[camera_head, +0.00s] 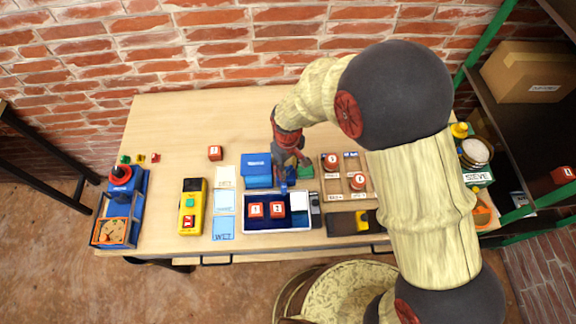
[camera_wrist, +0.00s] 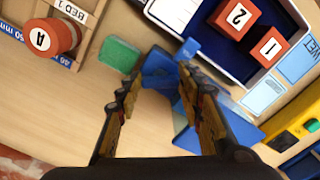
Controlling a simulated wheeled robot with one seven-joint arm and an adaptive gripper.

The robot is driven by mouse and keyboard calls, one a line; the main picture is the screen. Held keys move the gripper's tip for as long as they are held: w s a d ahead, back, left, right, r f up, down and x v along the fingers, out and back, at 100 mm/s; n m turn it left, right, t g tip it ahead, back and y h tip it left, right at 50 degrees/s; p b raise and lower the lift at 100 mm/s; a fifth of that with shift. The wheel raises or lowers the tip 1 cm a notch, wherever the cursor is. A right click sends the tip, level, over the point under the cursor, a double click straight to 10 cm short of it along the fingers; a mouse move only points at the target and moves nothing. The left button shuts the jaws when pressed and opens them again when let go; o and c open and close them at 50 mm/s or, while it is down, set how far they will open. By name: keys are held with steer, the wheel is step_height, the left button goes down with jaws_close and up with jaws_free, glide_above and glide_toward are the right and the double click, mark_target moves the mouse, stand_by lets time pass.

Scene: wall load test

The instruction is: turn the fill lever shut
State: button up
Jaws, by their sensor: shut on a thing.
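My gripper (camera_head: 287,168) reaches down over the middle of the table, beside a blue tank-like box (camera_head: 257,165). In the wrist view its two fingers (camera_wrist: 158,82) stand on either side of a blue part (camera_wrist: 158,70), which looks like the fill lever, and are shut on it. A blue piece of it also shows below the gripper in the head view (camera_head: 284,187). A blue tip (camera_wrist: 189,48) points toward the white-rimmed tray (camera_wrist: 165,18). The fingers hide much of the lever and its pivot, so its exact angle cannot be told.
Red cubes marked 1 (camera_head: 256,210) and 2 (camera_head: 277,209) sit in the tray. A green block (camera_head: 305,172) lies close right of the gripper. A wooden board with red cylinders (camera_head: 331,162) is farther right. A yellow control box (camera_head: 192,206) stands left. The table's back left is mostly clear.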

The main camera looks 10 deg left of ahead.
mark_target(287, 170)
steer(key=m, duration=0.3)
steer(key=shift+m+p, duration=0.3)
steer(key=shift+p, duration=0.1)
steer(key=shift+a+m+p, duration=0.15)
steer(key=shift+m+p, duration=0.15)
steer(key=shift+m, duration=1.5)
steer(key=o, duration=1.2)
steer(key=shift+c, duration=0.2)
steer(key=shift+r, duration=4)
